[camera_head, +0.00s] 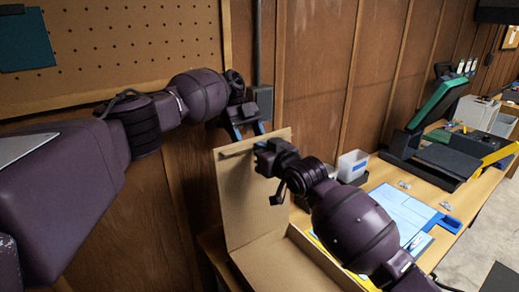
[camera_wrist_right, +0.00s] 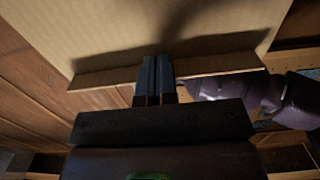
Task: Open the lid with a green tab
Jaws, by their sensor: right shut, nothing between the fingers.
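A cardboard box (camera_head: 285,262) stands on the bench with its tall lid (camera_head: 238,208) raised nearly upright. The lid's inner face and folded edge show in the right wrist view (camera_wrist_right: 100,28). No green tab is visible on it. My right gripper (camera_head: 262,158) is shut and empty at the lid's upper part, on the inner side; its closed fingers (camera_wrist_right: 155,75) overlap the folded edge in the wrist view, and contact is unclear. My left gripper (camera_head: 247,130) is behind the lid's top edge, its fingers apart; their tips are partly hidden.
A white bin (camera_head: 352,166) stands behind my right arm. A blue-white sheet (camera_head: 395,212) lies on the bench, with a black and green press (camera_head: 435,105) beyond it. A wooden wall and pegboard (camera_head: 130,45) close off the back.

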